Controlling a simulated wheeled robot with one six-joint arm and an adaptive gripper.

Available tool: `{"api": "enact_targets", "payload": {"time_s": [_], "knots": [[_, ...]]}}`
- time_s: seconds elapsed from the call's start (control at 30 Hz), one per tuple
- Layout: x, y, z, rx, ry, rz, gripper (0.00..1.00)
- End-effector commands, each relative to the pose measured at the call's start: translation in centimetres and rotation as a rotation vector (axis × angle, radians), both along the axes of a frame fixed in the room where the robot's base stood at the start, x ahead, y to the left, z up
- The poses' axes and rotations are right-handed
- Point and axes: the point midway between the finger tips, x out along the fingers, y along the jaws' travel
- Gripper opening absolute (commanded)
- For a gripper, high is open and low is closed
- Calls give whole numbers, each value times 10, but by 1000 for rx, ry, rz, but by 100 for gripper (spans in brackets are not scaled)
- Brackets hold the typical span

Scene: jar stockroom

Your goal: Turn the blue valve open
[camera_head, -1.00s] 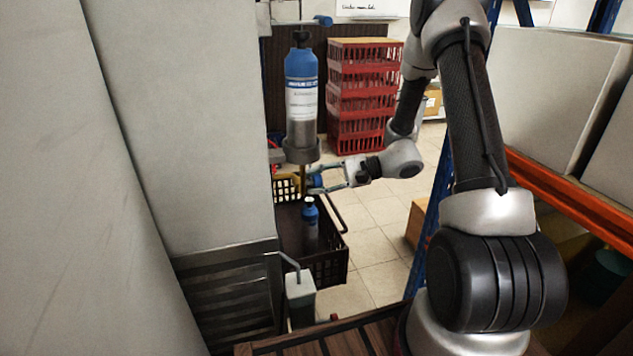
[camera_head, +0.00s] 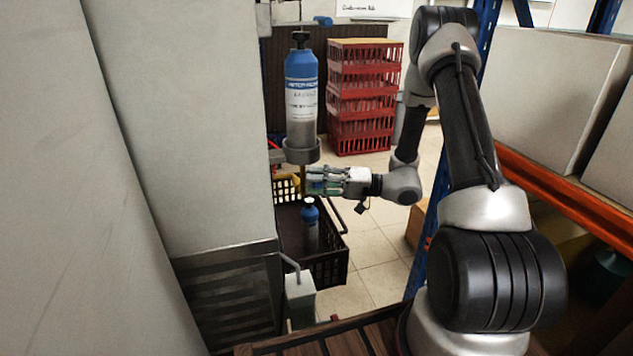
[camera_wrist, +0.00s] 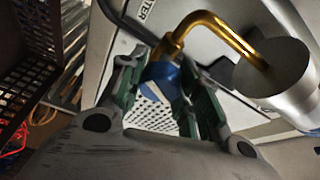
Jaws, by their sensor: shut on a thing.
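The blue valve (camera_wrist: 162,76) shows in the wrist view between my gripper's green-padded fingers, at the end of a bent brass pipe (camera_wrist: 205,18). My gripper (camera_wrist: 158,92) is shut on it. In the head view my gripper (camera_head: 318,180) is below the ring holder of a large blue-topped cylinder (camera_head: 301,95), and its fingers hide most of the valve. A small blue-capped bottle (camera_head: 310,218) stands upright below the gripper, apart from it.
A black crate (camera_head: 328,268) holds the small bottle. Red stacked crates (camera_head: 362,95) stand behind. A large pale panel (camera_head: 185,120) closes off the left, and an orange-beamed shelf (camera_head: 570,190) with boxes is at right. Tiled floor shows between.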

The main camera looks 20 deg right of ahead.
Motion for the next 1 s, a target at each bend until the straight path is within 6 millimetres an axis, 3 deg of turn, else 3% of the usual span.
{"api": "enact_targets", "payload": {"time_s": [0.5,1.0], "knots": [[-2,0,-2,-3,-407,4,9],[-2,0,-1,-3,-539,3,9]]}}
